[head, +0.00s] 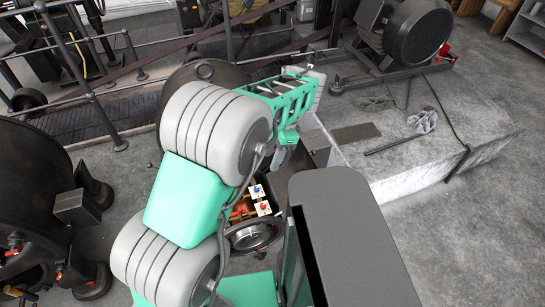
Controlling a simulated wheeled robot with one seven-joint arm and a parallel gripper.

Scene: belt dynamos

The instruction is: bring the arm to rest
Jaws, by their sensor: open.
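My arm, green and light grey, rises from the bottom of the head view and bends over toward the upper middle. Its lattice forearm reaches right, and the wrist folds back down toward me. My gripper (277,157) is small and partly hidden at the wrist's lower end, above a dark tray of parts. Its fingers are hard to make out. I see nothing held in it.
The dark tray (240,228) holds red, blue and brass-coloured parts and a round metal piece. Black machinery (35,190) stands left, by a railing (85,85). Grey floor lies open at right.

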